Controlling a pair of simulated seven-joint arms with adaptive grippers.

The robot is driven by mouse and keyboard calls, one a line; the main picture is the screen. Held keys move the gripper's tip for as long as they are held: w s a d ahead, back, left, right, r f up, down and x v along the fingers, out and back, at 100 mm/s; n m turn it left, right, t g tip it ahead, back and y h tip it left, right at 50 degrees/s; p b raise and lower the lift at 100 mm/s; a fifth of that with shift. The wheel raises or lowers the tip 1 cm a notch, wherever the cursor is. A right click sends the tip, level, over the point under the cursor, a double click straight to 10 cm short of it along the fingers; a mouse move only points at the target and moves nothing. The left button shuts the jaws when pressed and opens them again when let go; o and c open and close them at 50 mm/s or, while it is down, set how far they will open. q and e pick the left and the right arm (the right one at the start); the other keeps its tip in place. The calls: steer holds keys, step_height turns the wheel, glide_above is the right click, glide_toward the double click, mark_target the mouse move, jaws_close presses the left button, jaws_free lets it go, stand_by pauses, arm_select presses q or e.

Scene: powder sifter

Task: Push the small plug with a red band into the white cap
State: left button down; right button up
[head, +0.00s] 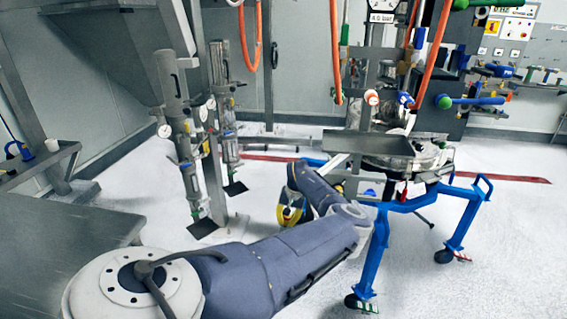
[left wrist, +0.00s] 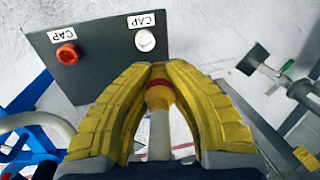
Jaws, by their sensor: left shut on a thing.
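My left gripper (left wrist: 158,70) is shut on the small plug (left wrist: 159,98), a pale piece with a red band near its tip and a whitish stem below. The fingers close around its sides. The white cap (left wrist: 145,40) is on a dark grey plate (left wrist: 103,75) beyond the fingertips, under a CAP label. It appears apart from the plug. A red cap (left wrist: 67,54) is on the same plate to the left. In the head view the yellow left gripper (head: 291,212) is beside the blue-legged frame, partly hidden by my arm. The right gripper is not in view.
The blue wheeled frame (head: 380,250) stands close to the right of my left arm. Metal posts with gauges (head: 180,130) stand to the left. Orange hoses (head: 335,60) hang above. A grey table (head: 70,250) is at the lower left. Open floor lies between.

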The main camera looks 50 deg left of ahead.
arm_select(q)
steer(key=shift+s+d+h, duration=0.2)
steer(key=shift+d+h, duration=0.1)
steer(key=shift+d, duration=0.1)
steer(key=shift+s+d+r+t, duration=0.1)
steer(key=shift+s+t, duration=0.05)
steer(key=shift+t, duration=0.25)
steer(key=shift+t+h, duration=0.3)
steer(key=shift+h, duration=0.2)
steer(key=shift+f, duration=3.5)
steer(key=shift+f, duration=0.9)
steer(key=c, duration=1.4)
jaws_free()
steer(key=shift+o, duration=0.2)
